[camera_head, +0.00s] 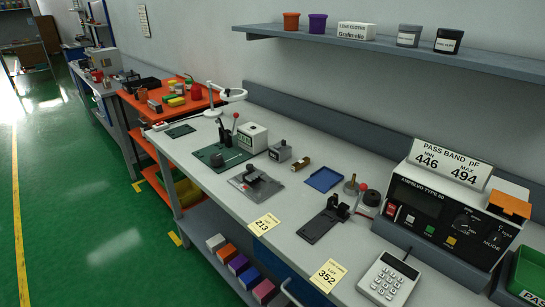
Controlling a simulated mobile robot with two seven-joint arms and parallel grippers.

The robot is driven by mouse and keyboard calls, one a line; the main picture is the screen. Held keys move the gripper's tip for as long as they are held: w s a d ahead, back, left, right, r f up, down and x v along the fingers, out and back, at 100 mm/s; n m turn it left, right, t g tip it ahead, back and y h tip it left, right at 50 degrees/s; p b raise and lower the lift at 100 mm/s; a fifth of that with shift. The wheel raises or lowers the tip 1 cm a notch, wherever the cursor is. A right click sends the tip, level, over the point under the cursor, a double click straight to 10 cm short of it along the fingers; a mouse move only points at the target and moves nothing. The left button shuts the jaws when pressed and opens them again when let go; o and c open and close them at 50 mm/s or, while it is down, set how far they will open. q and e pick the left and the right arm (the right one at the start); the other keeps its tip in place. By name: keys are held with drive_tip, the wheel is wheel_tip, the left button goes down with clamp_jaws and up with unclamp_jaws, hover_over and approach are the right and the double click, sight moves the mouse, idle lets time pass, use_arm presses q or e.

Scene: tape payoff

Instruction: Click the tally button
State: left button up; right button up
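I cannot tell for certain which item is the tally button. A small grey box (280,152) with a darker raised piece on top stands mid-bench. Left of it is a white box (252,138) with a small dark panel on its front. The meter (440,216) at the right has a red button, a white button and an orange button on its face. Neither of my grippers is in view, so nothing is being touched by them in this picture.
The grey bench (290,212) also carries a dark green plate (222,156), a blue tray (324,179), a keypad (389,279) and a green bin (529,272). A shelf (400,46) with pots hangs above. Green floor is free at the left.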

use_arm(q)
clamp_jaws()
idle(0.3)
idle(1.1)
